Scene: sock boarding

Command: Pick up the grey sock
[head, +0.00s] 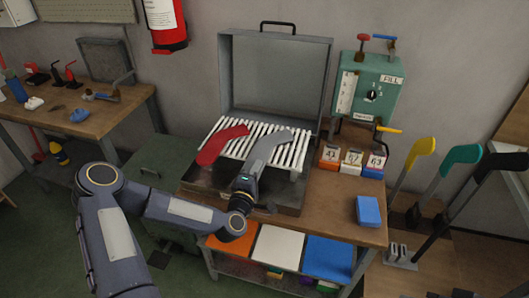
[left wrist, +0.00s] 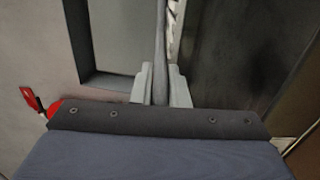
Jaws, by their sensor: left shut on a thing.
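The grey sock (head: 265,148) shows over the right part of the white slatted rack (head: 296,162) in the open metal case. My left gripper (head: 246,183) is shut on the sock's near end, at the front edge of the rack. In the left wrist view the sock (left wrist: 160,50) is a thin grey strip seen edge-on between my two pale fingers (left wrist: 161,85). I cannot tell whether the sock still touches the slats. A red sock (head: 220,144) lies on the rack to the left. My right gripper is not in view.
The case lid (head: 275,75) stands open behind the rack. A green machine (head: 368,88) stands to the right, with numbered blocks (head: 352,160) before it. A blue block (head: 368,211) lies on the bench. Yellow, teal and black upright boards (head: 417,165) stand at the right.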

